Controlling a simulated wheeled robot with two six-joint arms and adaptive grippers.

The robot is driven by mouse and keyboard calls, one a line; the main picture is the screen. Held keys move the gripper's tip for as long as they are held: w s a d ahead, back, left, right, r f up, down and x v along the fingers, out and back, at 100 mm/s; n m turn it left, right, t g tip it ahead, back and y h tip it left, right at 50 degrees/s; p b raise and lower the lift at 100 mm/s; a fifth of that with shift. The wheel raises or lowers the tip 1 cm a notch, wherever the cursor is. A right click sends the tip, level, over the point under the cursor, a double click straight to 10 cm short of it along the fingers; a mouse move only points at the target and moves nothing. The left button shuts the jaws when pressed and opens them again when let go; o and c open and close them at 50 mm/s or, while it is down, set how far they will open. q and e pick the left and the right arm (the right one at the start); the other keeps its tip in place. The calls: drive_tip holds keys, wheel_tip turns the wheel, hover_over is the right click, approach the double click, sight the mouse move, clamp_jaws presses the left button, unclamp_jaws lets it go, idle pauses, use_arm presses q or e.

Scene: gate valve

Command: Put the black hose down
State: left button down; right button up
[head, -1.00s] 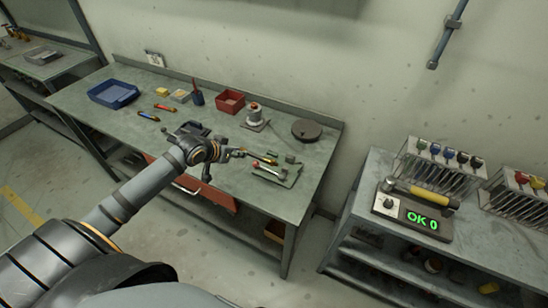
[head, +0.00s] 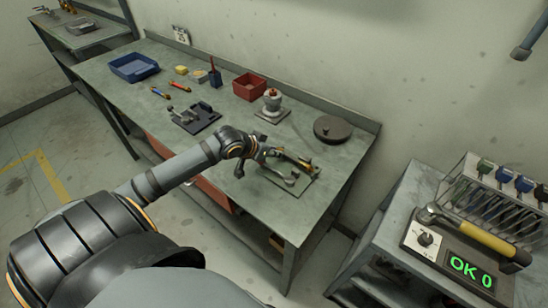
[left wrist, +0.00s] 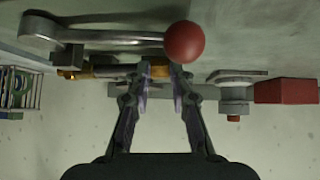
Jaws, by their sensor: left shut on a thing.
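The black hose (head: 298,160), a short dark piece with brass ends, is at my left gripper (head: 282,154) above the right part of the workbench. In the left wrist view the hose (left wrist: 112,71) lies sideways across the fingertips of my left gripper (left wrist: 158,78), which is shut on it. One brass end is at the fingertips and the other points left. A grey lever (left wrist: 95,33) with a red ball knob (left wrist: 185,42) is close beside the hose. Whether the hose touches the surface below is unclear. My right gripper is not in view.
The workbench (head: 245,190) holds a dark fixture (head: 193,117), a red bin (head: 249,86), a valve-like part (head: 271,107), a round dark disc (head: 332,128) and a blue tray (head: 134,67). A side bench carries a scale-like box (head: 450,262) with a yellow-handled tool. Bare bench lies at the front.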

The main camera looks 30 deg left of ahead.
use_arm(q)
drive_tip(key=shift+s+a+f, duration=0.1)
drive_tip(key=shift+a+f, duration=0.15)
drive_tip(key=shift+f, duration=0.25)
drive_tip(key=c, duration=1.4)
unclamp_jaws()
drive_tip(key=shift+c, duration=0.2)
drive_tip(key=shift+o, duration=1.2)
drive_tip(key=shift+d, duration=0.1)
drive_tip(key=shift+s+r+p, duration=0.2)
drive_tip(key=shift+r+p, duration=0.15)
drive_tip(key=shift+p, duration=0.1)
drive_tip(key=p+v, duration=0.4)
drive_tip(key=shift+r, duration=0.35)
drive_tip(key=p+v, duration=0.3)
drive_tip(key=p, duration=0.2)
drive_tip(key=p+v, duration=0.4)
drive_tip(key=p, duration=0.2)
drive_tip(key=shift+s+f, duration=0.2)
drive_tip(key=shift+f, duration=0.1)
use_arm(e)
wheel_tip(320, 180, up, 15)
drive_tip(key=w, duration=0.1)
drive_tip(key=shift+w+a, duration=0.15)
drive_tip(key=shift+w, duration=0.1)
